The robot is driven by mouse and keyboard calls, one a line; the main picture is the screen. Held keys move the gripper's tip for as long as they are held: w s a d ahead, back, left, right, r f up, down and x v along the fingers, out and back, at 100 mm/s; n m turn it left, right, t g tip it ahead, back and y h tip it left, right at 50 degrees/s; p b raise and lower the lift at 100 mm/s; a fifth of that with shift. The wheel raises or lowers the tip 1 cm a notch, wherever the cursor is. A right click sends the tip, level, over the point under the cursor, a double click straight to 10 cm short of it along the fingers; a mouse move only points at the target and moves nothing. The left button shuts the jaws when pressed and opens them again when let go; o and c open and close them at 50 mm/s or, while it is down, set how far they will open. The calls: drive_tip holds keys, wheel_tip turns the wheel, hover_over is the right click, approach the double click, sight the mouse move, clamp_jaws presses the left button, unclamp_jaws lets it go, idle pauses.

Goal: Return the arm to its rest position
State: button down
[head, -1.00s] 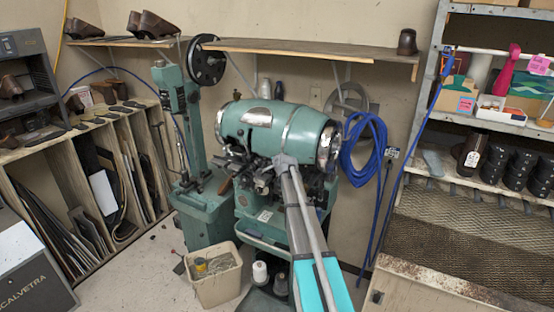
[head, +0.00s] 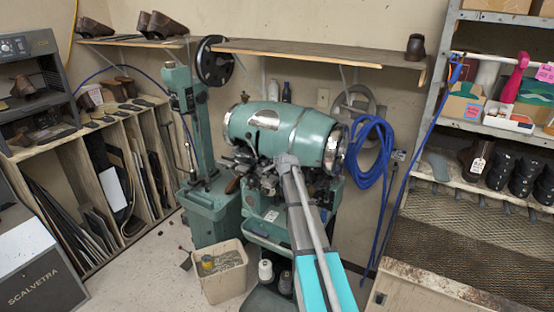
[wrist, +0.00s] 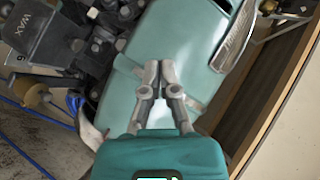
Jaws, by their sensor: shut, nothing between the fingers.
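My arm reaches up from the bottom of the head view toward the green sole stitcher (head: 285,130), whose barrel-shaped body has bright metal bands. The far end of my arm overlaps the lower front of the machine, and my fingers cannot be made out there. In the wrist view my gripper (wrist: 159,68) is shut and empty, its two grey fingertips close together. The green curved housing of the stitcher (wrist: 180,40) fills the view behind the fingers. I cannot tell how far the fingers are from it.
A wooden shelf (head: 300,48) runs above the machine. A bin (head: 222,281) and thread spools (head: 266,271) stand below. A blue hose coil (head: 370,150) hangs on the wall. A rack with a mesh surface (head: 470,235) is at right. Floor shows at lower left (head: 140,275).

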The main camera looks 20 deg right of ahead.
drive_tip(key=s+a+f+n+g+y+b, duration=0.3)
drive_tip(key=s+a+f+n+g+b, duration=0.45)
drive_tip(key=s+a+f, duration=0.95)
drive_tip(key=s+a+f+n+g+b, duration=0.2)
drive_tip(key=s+a+f+n+b, duration=0.2)
drive_tip(key=s, duration=0.8)
drive_tip(key=s+a+f+n+g+b, duration=0.3)
drive_tip(key=s+f+b, duration=0.5)
drive_tip(key=s, duration=0.4)
drive_tip(key=shift+a+f+n+g, duration=0.4)
drive_tip(key=shift+a+f, duration=0.25)
drive_tip(key=shift+f, duration=0.25)
